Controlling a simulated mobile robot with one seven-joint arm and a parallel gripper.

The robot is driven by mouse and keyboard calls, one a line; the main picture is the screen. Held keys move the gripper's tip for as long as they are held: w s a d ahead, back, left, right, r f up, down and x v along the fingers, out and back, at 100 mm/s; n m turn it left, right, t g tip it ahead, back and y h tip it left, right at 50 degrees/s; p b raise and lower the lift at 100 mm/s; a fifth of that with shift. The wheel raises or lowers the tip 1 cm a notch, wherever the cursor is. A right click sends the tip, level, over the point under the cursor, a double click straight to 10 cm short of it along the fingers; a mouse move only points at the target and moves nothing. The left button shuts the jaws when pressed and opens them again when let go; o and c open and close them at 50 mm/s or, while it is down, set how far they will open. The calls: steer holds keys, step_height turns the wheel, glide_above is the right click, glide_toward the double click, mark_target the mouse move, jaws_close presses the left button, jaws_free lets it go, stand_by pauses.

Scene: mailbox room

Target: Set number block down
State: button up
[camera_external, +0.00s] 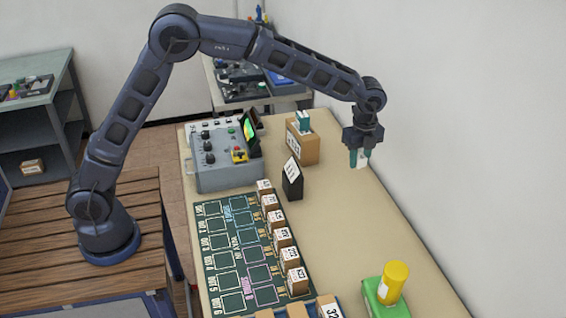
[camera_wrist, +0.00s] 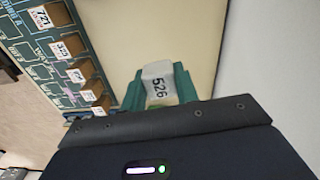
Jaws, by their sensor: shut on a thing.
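In the external view my gripper (camera_external: 360,158) hangs pointing down over the right side of the tan table (camera_external: 375,215), near the wall. The block's pale end (camera_external: 362,163) shows between the fingertips there. I cannot tell its exact height above the table. A green mat (camera_external: 245,262) with outlined, lettered slots lies to the left, with several numbered brown blocks (camera_external: 282,238) along its right edge.
A black stand with a white card (camera_external: 292,182) and a brown box with a teal top (camera_external: 302,145) stand left of my gripper. A grey control panel (camera_external: 225,165) is further left. A yellow cylinder (camera_external: 394,280) on a green block (camera_external: 380,303) stands in front. Bare table lies between.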

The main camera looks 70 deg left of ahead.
steer(key=w+a+m, duration=0.1)
steer(key=w+a, duration=0.4)
steer(key=a, duration=0.2)
step_height(320, 180, down, 20)
stand_by(0.4)
steer(key=shift+f, duration=0.15)
steer(key=o, duration=0.9)
steer(key=shift+o, duration=0.2)
